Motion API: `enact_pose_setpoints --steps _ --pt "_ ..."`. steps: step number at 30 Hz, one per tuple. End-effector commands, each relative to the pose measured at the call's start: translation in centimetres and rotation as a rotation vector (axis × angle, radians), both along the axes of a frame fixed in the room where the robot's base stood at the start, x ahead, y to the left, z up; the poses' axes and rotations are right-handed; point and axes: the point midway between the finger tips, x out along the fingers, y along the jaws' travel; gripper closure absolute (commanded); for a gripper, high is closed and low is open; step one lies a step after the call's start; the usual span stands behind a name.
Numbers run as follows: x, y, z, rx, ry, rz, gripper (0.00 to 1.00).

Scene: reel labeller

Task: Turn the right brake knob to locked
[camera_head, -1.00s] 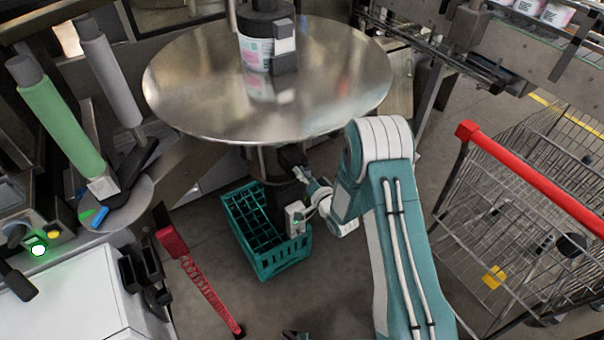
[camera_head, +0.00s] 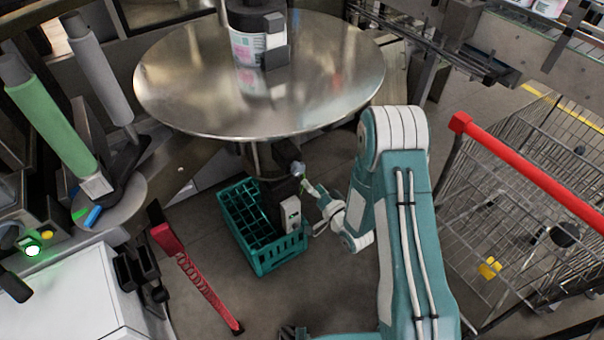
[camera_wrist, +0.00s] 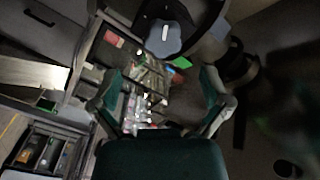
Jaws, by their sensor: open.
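A grey-blue knob (camera_wrist: 165,38) with a white pointer line shows at the top of the wrist view, set against a dark round housing. A small green patch (camera_wrist: 180,63) lies just below and right of it. In the head view a small pale knob (camera_head: 298,168) shows under the round metal table. My gripper (camera_wrist: 162,82) is open and empty, its two teal-and-grey fingers spread wide. In the wrist view the knob appears beyond the fingertips, not between them. In the head view my gripper (camera_head: 310,186) is small and close to that knob; contact cannot be told.
The round metal table (camera_head: 180,85) overhangs the work spot, with a labelled black-topped container (camera_head: 245,45) on it. A red-handled cart (camera_head: 530,168) stands right; a red stand (camera_head: 167,238) is left.

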Motion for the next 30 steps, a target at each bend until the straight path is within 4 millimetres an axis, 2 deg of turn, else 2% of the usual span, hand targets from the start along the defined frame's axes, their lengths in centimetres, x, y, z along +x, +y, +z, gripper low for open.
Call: enact_pose_setpoints --steps 3,9,26,30 --pt "-1.8 -1.4 -0.1 0.0 0.003 -0.003 0.03" --pt "-3.5 -2.4 -0.1 0.0 0.002 -0.001 0.03" --pt "-3.7 -2.5 0.0 -0.002 0.001 -0.001 0.03" --pt "-2.7 -2.7 1.1 -0.061 0.001 -0.012 0.03"
